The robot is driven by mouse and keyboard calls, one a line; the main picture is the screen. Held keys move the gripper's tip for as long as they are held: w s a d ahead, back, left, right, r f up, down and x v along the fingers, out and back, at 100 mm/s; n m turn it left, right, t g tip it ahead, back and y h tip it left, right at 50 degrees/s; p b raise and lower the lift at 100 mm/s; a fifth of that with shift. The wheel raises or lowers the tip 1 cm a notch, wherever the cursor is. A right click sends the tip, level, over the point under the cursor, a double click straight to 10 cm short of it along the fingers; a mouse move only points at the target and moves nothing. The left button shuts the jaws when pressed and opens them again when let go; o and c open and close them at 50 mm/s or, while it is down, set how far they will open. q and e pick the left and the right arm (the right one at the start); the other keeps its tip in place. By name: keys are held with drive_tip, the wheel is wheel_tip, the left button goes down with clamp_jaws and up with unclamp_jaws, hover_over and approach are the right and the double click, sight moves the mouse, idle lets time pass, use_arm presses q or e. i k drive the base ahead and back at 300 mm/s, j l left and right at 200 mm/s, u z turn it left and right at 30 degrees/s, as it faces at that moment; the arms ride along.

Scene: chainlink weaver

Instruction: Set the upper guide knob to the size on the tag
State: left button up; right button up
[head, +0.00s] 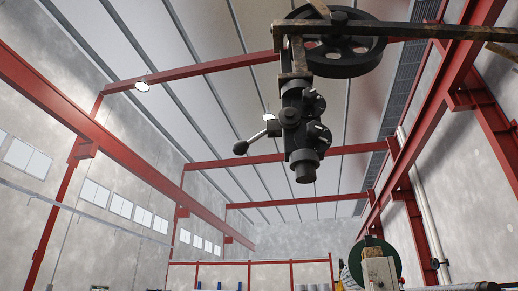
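A dark machine head (300,125) with a lever and several round knobs or caps hangs in the upper middle of the head view. Its lever ends in a dark ball (241,148) at the left. Two round dark parts (317,104) stick out on its right side. I cannot tell whether any of these is the upper guide knob. I cannot make out a size tag. Neither of my grippers is in view.
A large spoked wheel (345,57) and a long dark beam (440,32) are above the machine head. A green disc with a wooden block (379,272) stands at the lower right. Red steel beams (75,121) cross the hall. Floor and work surfaces are out of view.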

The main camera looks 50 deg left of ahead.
sight(309, 96)
drive_tip(key=i+l+u, duration=0.1)
drive_tip(key=l+u, duration=0.2)
drive_tip(key=u, duration=0.15)
drive_tip(key=i+l+u, duration=0.1)
drive_tip(key=l+u, duration=0.2)
drive_tip(key=u, duration=0.15)
drive_tip(key=l+u, duration=0.3)
drive_tip(key=u, duration=0.2)
drive_tip(key=l+u, duration=0.45)
drive_tip(key=k+j, duration=0.05)
drive_tip(key=j, duration=0.05)
